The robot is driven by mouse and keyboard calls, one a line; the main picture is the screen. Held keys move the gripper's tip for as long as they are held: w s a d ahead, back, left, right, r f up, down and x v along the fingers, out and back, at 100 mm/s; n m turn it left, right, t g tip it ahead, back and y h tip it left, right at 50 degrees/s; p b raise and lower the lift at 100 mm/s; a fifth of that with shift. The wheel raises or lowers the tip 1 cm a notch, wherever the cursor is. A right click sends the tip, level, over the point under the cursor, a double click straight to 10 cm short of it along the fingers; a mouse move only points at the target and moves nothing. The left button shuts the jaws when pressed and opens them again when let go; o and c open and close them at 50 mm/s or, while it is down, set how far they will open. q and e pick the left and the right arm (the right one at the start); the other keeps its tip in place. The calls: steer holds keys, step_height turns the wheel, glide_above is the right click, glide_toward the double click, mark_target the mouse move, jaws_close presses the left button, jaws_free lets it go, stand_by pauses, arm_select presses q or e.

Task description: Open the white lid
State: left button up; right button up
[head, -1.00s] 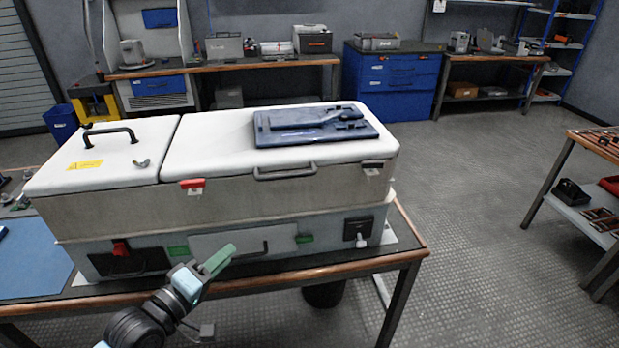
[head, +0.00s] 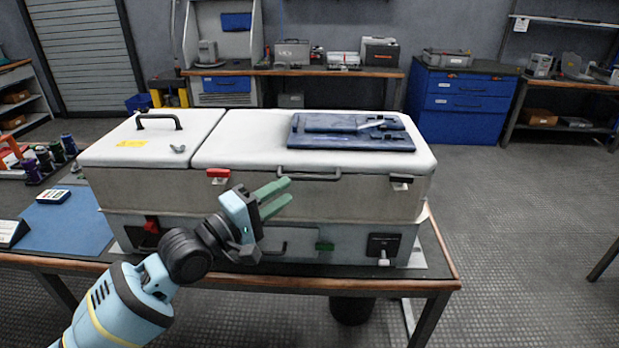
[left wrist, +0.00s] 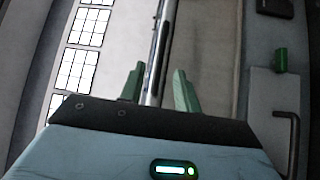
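The large white lid (head: 240,140) lies closed on the right part of a grey-beige box (head: 140,190). A dark bar handle (head: 310,177) runs along its front edge. A dark blue tray-like item (head: 350,140) lies on top of the lid. My left gripper (head: 290,190) is in front of the box, close below the handle's left end. Its two green fingers are parted with nothing held. In the left wrist view, a thin grey bar or edge (left wrist: 158,50) runs up between the open fingers (left wrist: 157,88); contact is not visible. My right gripper is not in view.
A smaller white lid (head: 115,150) with a black handle (head: 158,120) and wing nut is at the left. A red latch (head: 218,173) and a black latch (head: 401,183) sit on the front. A blue mat (head: 65,228) lies left of the box.

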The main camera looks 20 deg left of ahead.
mark_target(307, 178)
arm_select(q)
steer(key=x, duration=0.7)
steer(key=shift+w+d, duration=0.15)
jaws_close()
